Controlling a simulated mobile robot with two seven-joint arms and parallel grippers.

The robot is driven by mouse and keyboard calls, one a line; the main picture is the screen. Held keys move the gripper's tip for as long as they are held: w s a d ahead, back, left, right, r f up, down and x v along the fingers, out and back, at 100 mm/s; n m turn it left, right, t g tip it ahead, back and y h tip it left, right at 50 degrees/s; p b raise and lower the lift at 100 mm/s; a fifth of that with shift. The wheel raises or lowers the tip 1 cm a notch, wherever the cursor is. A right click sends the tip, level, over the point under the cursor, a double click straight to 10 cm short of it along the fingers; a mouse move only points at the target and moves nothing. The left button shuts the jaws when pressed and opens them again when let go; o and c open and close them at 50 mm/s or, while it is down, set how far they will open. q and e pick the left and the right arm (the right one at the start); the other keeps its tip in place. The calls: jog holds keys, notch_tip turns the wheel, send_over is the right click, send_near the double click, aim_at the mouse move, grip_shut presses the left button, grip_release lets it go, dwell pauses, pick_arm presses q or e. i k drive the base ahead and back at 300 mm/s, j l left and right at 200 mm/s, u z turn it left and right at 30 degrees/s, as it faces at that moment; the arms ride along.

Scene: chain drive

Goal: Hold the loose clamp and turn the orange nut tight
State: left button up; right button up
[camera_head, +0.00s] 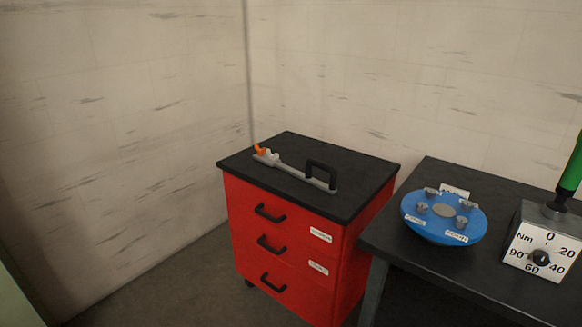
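A grey bar-shaped tool (290,168) lies on the black top of a red drawer cabinet. A black U-shaped handle (321,170) stands up at its right end. A small orange part (260,149) sits at its left end beside a pale fitting; it may be the orange nut, but it is too small to be sure. I cannot tell whether this tool is the loose clamp. Neither of my grippers shows in this view.
The red cabinet (268,241) has several drawers with black handles. A dark table (400,240) at the right holds a blue round plate (419,224) with grey bolts, and a torque gauge box (545,248) with a green-handled tool (573,168). Floor (170,285) is clear at left.

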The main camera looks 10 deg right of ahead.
aim_at(260, 152)
jog(key=z, duration=0.35)
jog(key=i+j+z, duration=0.25)
jog(key=z, duration=0.25)
jog(key=i+j+z, duration=0.15)
jog(key=j+z, duration=0.35)
jog(key=i+j+z, duration=0.1)
jog(key=j, duration=0.2)
jog(key=i+j+z, duration=0.15)
jog(key=j, duration=0.2)
jog(key=j+z, duration=0.1)
jog(key=j, duration=0.2)
